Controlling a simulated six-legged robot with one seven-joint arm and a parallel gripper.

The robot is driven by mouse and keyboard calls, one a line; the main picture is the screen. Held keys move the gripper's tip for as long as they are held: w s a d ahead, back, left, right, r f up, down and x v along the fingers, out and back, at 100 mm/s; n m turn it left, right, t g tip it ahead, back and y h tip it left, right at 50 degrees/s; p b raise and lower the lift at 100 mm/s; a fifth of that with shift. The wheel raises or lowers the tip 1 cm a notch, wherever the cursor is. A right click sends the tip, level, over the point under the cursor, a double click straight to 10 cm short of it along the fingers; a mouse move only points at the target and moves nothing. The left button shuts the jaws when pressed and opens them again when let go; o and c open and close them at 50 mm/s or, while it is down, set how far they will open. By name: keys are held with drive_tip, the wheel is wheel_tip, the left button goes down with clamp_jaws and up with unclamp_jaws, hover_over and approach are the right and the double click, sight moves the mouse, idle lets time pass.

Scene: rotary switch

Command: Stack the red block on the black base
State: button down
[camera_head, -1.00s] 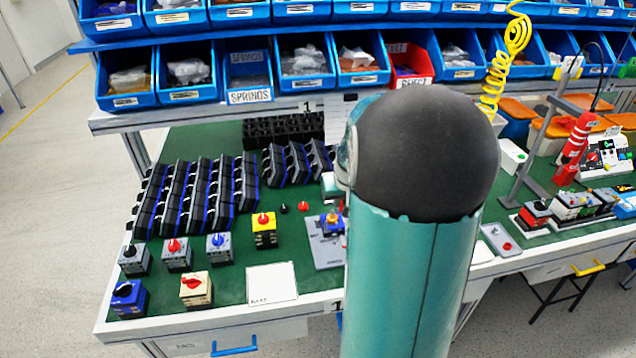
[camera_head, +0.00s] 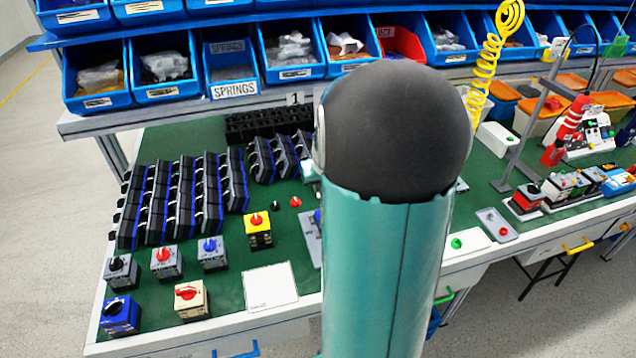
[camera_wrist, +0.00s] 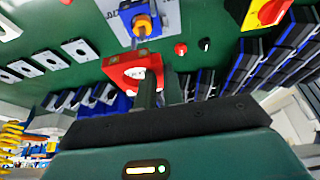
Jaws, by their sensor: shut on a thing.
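My gripper (camera_wrist: 158,84) shows in the wrist view, with its two dark fingers close together. It is shut on the red block (camera_wrist: 122,70), which has a white marked disc on its face and sits at the fingertips. A blue block with an orange knob (camera_wrist: 142,22) stands beyond it on a grey plate (camera_wrist: 112,10). I cannot pick out the black base for sure; black housings (camera_wrist: 232,75) with blue edges stand in rows to the right. In the head view my arm hides the gripper, the red block and most of the grey plate (camera_head: 310,240).
Several switch blocks, including a yellow one (camera_head: 257,232) and a cream one (camera_head: 191,300), stand on the green bench (camera_head: 235,270) near a white card (camera_head: 270,287). Small red (camera_head: 295,202) and black knobs lie loose. Blue bins (camera_head: 232,70) line the back shelf.

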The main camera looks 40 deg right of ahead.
drive_tip(key=shift+w+f, duration=0.5)
drive_tip(key=shift+f, duration=0.3)
drive_tip(key=shift+s+f, duration=0.25)
drive_tip(key=shift+s, duration=0.1)
drive_tip(key=shift+x, duration=0.8)
drive_tip(key=shift+s+a+f, duration=0.15)
drive_tip(key=shift+s+f, duration=0.05)
drive_tip(key=shift+f, duration=0.55)
drive_tip(key=shift+w, duration=0.15)
drive_tip(key=shift+f, duration=0.7)
drive_tip(key=shift+f, duration=0.35)
drive_tip(key=shift+f, duration=0.35)
